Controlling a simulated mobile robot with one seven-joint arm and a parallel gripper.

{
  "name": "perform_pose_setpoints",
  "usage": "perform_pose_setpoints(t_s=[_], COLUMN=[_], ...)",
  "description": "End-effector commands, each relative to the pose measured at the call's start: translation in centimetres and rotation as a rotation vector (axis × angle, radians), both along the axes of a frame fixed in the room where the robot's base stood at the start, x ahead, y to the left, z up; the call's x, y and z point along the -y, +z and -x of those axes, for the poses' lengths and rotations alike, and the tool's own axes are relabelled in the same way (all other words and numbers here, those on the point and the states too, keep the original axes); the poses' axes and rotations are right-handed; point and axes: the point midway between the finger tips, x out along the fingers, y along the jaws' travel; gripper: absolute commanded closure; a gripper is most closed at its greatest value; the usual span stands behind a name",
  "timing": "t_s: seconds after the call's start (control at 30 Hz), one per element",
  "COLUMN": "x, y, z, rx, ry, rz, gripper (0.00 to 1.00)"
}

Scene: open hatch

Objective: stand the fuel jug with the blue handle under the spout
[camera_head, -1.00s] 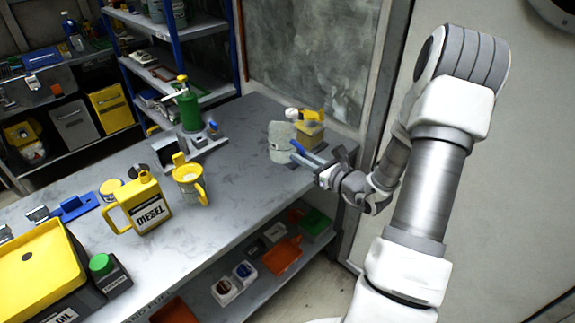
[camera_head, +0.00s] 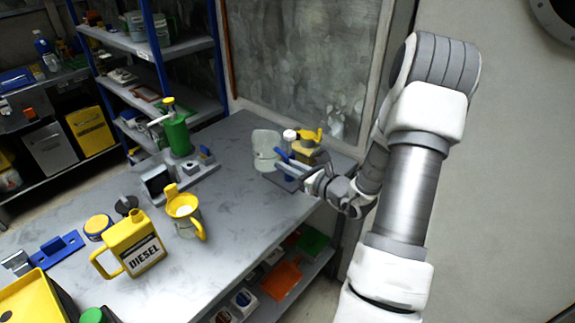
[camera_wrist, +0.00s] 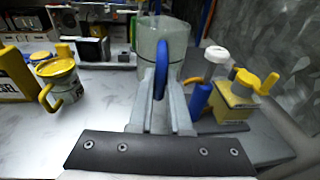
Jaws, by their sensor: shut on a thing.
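The fuel jug (camera_head: 264,146) is a pale, translucent container with a blue handle (camera_head: 281,156), near the far right of the bench. My gripper (camera_head: 288,164) reaches it from the right and is shut on the handle. In the wrist view the jug (camera_wrist: 174,42) looks upright, with the handle (camera_wrist: 161,66) between the fingers. Whether its base touches the bench is unclear. A green pump (camera_head: 177,136) with a yellow top and a thin side spout (camera_head: 159,119) stands left of the jug, on a grey base.
A yellow container (camera_head: 304,149) and a white cap (camera_head: 290,135) are close right of the jug. A yellow funnel cup (camera_head: 185,210) and a yellow diesel can (camera_head: 133,245) stand nearer the front. The bench (camera_head: 231,192) between cup and jug is clear.

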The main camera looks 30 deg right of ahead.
Motion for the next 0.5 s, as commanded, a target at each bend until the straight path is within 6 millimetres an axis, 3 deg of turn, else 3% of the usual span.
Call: perform_pose_setpoints(t_s=[0.3,0.5], x=[0.0,0.0], y=[-0.1,-1.4], z=[0.0,0.0], rx=[0.002,0.002], ry=[0.000,0.000], rz=[0.000,0.000], gripper=[1.00,1.00])
